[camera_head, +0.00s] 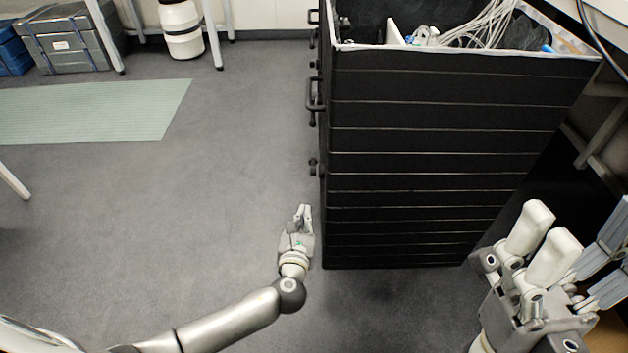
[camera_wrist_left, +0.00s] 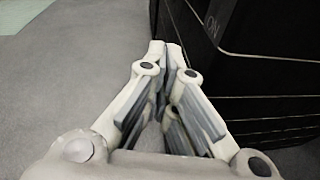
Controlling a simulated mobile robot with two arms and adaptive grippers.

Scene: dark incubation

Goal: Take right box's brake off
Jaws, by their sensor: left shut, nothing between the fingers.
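The tall black box (camera_head: 430,150) stands right of centre, with dark handles along its left side. My left gripper (camera_head: 303,212) is low beside the box's left side, near its lower front corner. Its fingers are shut and empty. In the left wrist view the shut fingertips (camera_wrist_left: 165,48) are close to a black surface (camera_wrist_left: 265,55) on the right. My right gripper (camera_head: 580,235) is open and empty at the lower right, in front of the box.
The box's open top holds pale cables (camera_head: 490,22). A green mat (camera_head: 90,110) lies on the grey floor at left. Grey cases (camera_head: 70,40) and a white-and-black container (camera_head: 181,30) stand at the back. The floor left of the box is clear.

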